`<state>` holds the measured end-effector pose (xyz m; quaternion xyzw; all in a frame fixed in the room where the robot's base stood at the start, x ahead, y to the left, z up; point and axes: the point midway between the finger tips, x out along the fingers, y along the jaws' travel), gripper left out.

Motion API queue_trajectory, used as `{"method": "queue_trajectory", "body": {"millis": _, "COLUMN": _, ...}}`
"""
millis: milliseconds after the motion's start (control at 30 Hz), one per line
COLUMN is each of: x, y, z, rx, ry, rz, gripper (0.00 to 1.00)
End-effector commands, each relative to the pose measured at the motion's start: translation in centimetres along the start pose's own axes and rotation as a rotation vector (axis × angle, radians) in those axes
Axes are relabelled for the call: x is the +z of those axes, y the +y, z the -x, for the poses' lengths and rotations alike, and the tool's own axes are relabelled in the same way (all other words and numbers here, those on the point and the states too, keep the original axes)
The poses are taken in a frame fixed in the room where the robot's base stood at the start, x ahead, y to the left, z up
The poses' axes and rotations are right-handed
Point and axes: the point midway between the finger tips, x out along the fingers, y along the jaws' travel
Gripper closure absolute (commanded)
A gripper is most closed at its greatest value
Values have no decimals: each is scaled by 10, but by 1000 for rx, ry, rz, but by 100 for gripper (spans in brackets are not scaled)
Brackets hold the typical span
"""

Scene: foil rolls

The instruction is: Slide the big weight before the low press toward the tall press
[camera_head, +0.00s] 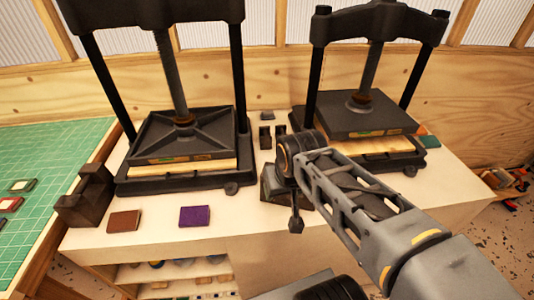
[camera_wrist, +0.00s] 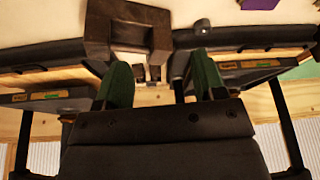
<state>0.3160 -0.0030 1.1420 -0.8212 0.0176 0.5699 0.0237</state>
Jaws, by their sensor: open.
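A big dark weight (camera_head: 272,186) stands on the white bench top in front of the gap between two black presses, partly hidden by my arm. In the wrist view the weight (camera_wrist: 130,22) is a dark brown, notched block at the top, just beyond my fingertips. My gripper (camera_wrist: 161,68) is open, its two green fingers apart with nothing gripped; contact with the weight cannot be told. The left press (camera_head: 185,138) reaches past the picture's top. The right press (camera_head: 365,115) has a shorter-looking frame. Which is the low press is uncertain.
Another big dark weight (camera_head: 85,195) stands at the bench's left end. Brown (camera_head: 124,220) and purple (camera_head: 195,216) blocks lie before the left press. Small dark weights (camera_head: 265,138) stand between the presses. A green cutting mat (camera_head: 50,155) is at left.

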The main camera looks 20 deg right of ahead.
Motion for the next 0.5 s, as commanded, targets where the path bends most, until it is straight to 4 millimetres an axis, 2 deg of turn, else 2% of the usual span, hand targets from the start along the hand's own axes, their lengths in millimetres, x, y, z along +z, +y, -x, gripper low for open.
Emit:
{"method": "queue_trajectory", "body": {"millis": 33, "x": -12, "y": 2, "z": -5, "rx": 4, "ry": -31, "rz": -40, "gripper": 32}}
{"method": "queue_trajectory", "body": {"millis": 200, "x": -61, "y": 2, "z": -21, "rx": 26, "ry": -146, "rz": -203, "gripper": 15}}
{"method": "queue_trajectory", "body": {"millis": 400, "x": -108, "y": 4, "z": -51, "rx": 67, "ry": -262, "rz": -375, "gripper": 15}}
{"method": "queue_trajectory", "body": {"millis": 500, "x": -123, "y": 6, "z": -64, "rx": 86, "ry": -301, "rz": -436, "gripper": 15}}
